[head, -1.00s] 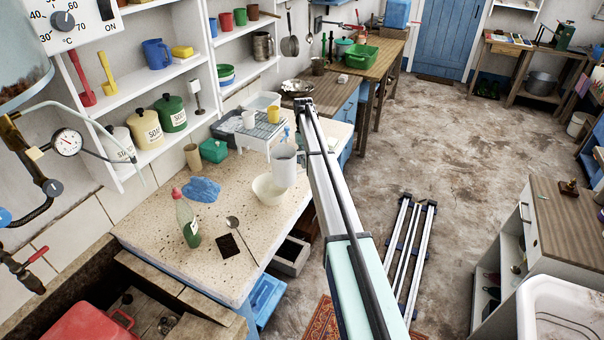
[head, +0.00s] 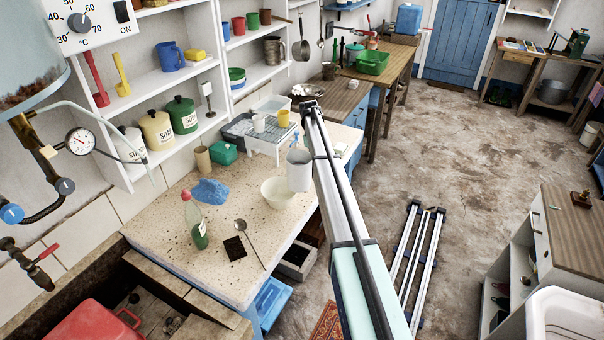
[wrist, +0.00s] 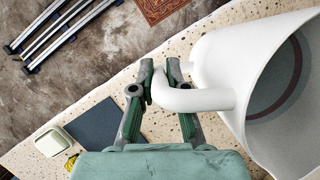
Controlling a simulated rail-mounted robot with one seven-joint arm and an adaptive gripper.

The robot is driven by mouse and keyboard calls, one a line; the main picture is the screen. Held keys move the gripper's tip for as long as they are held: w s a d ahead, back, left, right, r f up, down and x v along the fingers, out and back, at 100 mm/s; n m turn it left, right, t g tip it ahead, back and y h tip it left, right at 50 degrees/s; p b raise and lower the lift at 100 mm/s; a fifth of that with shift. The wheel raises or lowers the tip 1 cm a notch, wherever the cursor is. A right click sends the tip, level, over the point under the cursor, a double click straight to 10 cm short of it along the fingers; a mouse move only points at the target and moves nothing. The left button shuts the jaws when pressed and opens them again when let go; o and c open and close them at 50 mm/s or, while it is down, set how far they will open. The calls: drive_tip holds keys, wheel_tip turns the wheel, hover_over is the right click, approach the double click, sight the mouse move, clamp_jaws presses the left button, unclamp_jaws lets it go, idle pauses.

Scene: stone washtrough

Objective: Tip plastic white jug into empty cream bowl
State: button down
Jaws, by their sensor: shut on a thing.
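The white plastic jug (head: 299,172) is held above the stone worktop, close to upright in the head view. The cream bowl (head: 277,194) stands on the worktop just left of and below the jug in the picture, and looks empty. The jug's base overlaps the bowl's right rim there. In the wrist view my gripper (wrist: 160,88) is shut on the handle of the jug (wrist: 215,62), whose wide mouth faces the right side. A dark round area with a reddish ring shows inside; I cannot tell if it is contents. In the head view my arm hides the fingers.
The floor to the right is mostly open.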

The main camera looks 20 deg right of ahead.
drive_tip(key=shift+r, duration=0.15)
drive_tip(key=shift+d+r+t+h, duration=0.15)
drive_tip(key=shift+r+t+h, duration=0.15)
drive_tip(key=shift+r+h, duration=0.8)
drive_tip(key=shift+r+m+t+h+b, duration=0.3)
drive_tip(key=shift+r+m+h+b, duration=0.1)
drive_tip(key=shift+r+h, duration=0.55)
drive_tip(key=shift+r, duration=0.1)
drive_tip(key=shift+s+a+r+h, duration=0.1)
drive_tip(key=shift+a+r+h, duration=0.4)
drive_tip(key=shift+r+h, duration=0.35)
